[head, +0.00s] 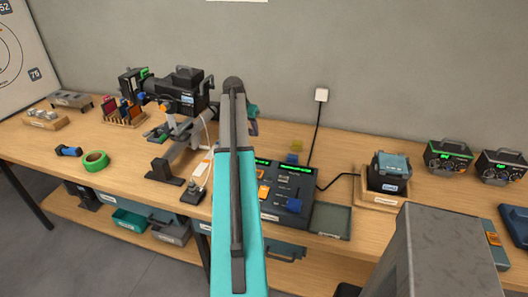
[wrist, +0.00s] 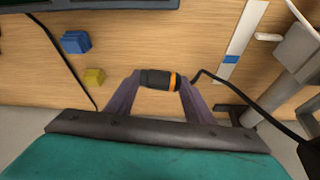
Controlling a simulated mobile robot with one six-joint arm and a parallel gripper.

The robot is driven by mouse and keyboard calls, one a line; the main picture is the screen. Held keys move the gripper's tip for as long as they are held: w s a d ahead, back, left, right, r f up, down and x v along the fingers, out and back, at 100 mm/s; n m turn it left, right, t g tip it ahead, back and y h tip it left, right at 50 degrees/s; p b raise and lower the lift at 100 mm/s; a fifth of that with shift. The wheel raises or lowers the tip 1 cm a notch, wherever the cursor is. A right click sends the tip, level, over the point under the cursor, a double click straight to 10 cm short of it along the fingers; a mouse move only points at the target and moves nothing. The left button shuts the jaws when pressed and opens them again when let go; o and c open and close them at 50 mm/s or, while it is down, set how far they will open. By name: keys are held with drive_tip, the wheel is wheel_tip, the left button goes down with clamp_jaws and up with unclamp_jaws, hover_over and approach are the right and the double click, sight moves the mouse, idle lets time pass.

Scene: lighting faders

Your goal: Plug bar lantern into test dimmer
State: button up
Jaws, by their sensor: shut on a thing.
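A black lantern (head: 185,95) with a pale blue label hangs on a grey stand at the back left of the bench. My gripper (wrist: 158,80) is shut on a black cylindrical plug (wrist: 154,79) with an orange ring, seen in the wrist view. A dark cable runs from the plug's right end toward the grey stand at right. A dark box (head: 390,182) with a blue-grey top sits in a wooden tray to the right. I cannot tell for certain which unit is the test dimmer.
A fader console (head: 283,188) with green displays stands mid-bench. Behind it lie a blue block (wrist: 76,42) and a yellow block (wrist: 94,76). Two dark units (head: 448,157) stand at the far right.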

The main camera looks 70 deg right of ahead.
drive_tip(key=shift+m, duration=0.6)
drive_tip(key=s+d, duration=0.2)
drive_tip(key=s, duration=0.1)
drive_tip(key=s+d, duration=0.1)
drive_tip(key=shift+s+f, duration=0.25)
drive_tip(key=shift+s, duration=0.05)
drive_tip(key=shift+f+p, duration=0.9)
drive_tip(key=shift+f, duration=1.6)
drive_tip(key=shift+f+p, duration=0.8)
drive_tip(key=shift+f, duration=1.5)
drive_tip(key=shift+f, duration=0.25)
